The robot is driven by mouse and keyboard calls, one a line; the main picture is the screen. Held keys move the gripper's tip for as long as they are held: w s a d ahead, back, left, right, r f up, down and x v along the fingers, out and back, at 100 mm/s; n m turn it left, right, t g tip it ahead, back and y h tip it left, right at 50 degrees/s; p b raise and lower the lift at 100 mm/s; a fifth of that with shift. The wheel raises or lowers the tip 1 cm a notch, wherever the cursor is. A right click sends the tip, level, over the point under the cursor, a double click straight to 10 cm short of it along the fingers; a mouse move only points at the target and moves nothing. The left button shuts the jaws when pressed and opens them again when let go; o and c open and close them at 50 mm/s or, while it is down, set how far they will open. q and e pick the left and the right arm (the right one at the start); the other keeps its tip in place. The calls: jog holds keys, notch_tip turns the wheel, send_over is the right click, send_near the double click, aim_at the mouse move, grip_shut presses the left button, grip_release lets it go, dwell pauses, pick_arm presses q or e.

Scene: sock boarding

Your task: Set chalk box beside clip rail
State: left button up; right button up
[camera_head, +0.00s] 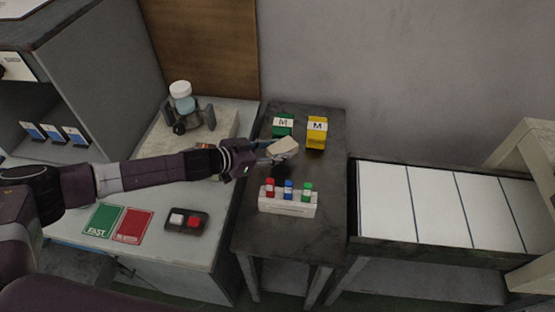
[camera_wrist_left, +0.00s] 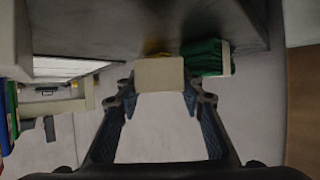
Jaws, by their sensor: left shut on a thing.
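A small pale beige box, which I take for the chalk box (camera_head: 284,147), is in my left gripper (camera_head: 268,152) over the dark narrow table. In the left wrist view the box (camera_wrist_left: 159,76) sits between the two fingertips (camera_wrist_left: 160,92) of the left gripper, which is shut on it. The white clip rail (camera_head: 287,207) stands on the same table, nearer to me than the box, with a red, a blue and a green clip upright in it. The box is apart from the rail. My right gripper is not in view.
A green block marked M (camera_head: 283,125) and a yellow block marked M (camera_head: 317,132) stand behind the held box. A bed of white panels (camera_head: 440,207) lies right. The dark table (camera_head: 325,225) is bare right of the rail. A button box (camera_head: 187,221) sits left.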

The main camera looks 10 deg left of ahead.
pick_arm(q)
jog(key=shift+f, duration=0.4)
notch_tip(320, 180, down, 3)
jog(key=shift+f, duration=0.1)
jog(key=o, duration=1)
jog(key=shift+f, duration=0.15)
jog(key=shift+c, duration=0.2)
jog(key=shift+o, duration=1)
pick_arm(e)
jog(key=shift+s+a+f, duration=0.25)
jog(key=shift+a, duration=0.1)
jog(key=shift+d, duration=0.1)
